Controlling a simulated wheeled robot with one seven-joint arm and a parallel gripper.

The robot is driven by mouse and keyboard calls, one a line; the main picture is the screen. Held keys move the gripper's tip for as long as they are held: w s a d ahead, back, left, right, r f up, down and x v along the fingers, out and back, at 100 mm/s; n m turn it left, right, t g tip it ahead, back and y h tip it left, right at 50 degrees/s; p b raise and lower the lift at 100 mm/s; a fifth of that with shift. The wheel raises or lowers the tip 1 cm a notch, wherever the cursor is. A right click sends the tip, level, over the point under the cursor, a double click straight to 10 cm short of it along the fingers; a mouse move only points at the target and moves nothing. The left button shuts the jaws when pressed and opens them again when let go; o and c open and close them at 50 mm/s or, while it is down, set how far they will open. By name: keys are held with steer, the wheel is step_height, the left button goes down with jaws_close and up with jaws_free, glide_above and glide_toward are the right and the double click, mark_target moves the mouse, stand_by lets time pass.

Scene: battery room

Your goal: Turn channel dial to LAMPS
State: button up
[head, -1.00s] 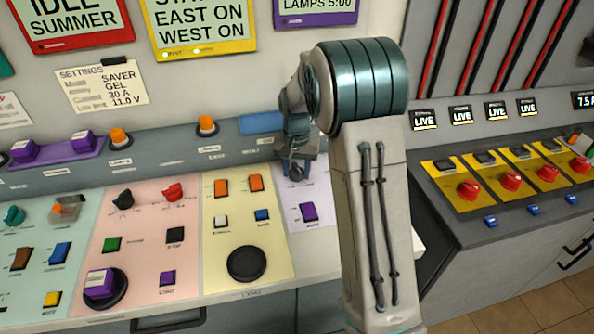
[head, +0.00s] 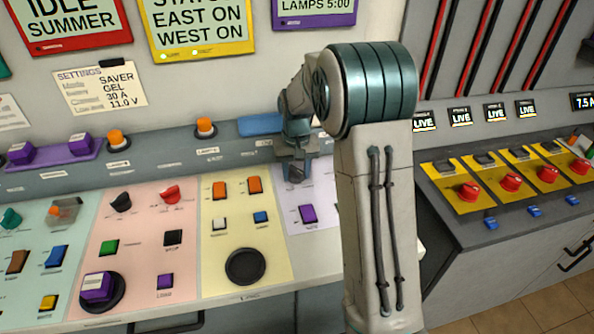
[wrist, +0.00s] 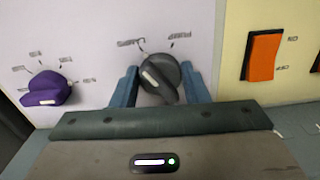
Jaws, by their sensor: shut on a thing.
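My gripper (wrist: 160,70) is shut on a dark grey dial (wrist: 161,77) with a white pointer mark, on a lilac panel (wrist: 95,25). One blue finger is on each side of the knob. The small labels around the dial are upside down and too blurred to read, so I cannot tell which one the mark points at. In the head view my gripper (head: 296,171) is at the upper part of the lilac panel, and it mostly hides the dial. A purple-framed display (head: 315,8) above reads "LAMPS 5:00".
In the wrist view a purple dial (wrist: 45,89) is left of my gripper and an orange rocker (wrist: 263,55) is right on a yellow panel. Red knobs (head: 468,189) line the right console.

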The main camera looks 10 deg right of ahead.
mark_target(296, 170)
steer(key=o, duration=1)
step_height(296, 170, up, 14)
steer(key=shift+f, duration=0.1)
